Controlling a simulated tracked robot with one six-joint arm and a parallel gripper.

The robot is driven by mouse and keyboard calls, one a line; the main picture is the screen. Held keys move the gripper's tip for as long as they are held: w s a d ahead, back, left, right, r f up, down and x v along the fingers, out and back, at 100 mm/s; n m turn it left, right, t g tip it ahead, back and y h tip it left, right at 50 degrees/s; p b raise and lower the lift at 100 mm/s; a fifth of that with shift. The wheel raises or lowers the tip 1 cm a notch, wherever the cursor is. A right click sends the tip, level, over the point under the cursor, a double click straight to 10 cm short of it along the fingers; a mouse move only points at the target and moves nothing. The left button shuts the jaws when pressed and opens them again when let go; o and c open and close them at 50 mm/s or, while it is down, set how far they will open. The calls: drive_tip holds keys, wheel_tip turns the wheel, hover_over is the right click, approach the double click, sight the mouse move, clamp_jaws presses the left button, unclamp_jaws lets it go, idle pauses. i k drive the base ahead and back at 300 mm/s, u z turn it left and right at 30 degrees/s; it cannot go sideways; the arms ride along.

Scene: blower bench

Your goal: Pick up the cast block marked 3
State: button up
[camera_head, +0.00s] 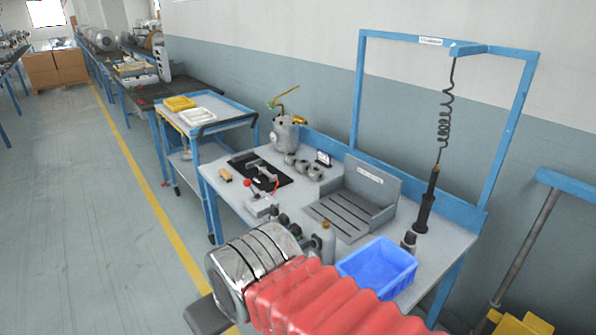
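Several small grey cast pieces (303,166) stand in a row on the workbench, between a dark mat and a small upright sign. They may be the cast blocks, but no number can be read on them, so I cannot tell which one is marked 3. My arm, with a red ribbed sleeve and a metal housing, reaches in from the bottom of the view. It is in front of the near part of the bench and hides some of it. The fingers of my gripper do not show.
The workbench (228,199) also bears a grey canister (285,135), a dark mat (249,160), a red-knobbed clamp (261,204), a slotted grey fixture (373,190), a blue bin (379,265) and a hanging tool (427,202). A blue trolley (196,129) stands at left.

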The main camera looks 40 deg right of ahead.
sight(315, 173)
drive_tip(key=u, duration=0.05)
drive_tip(key=i, duration=1.1)
drive_tip(key=u, duration=0.05)
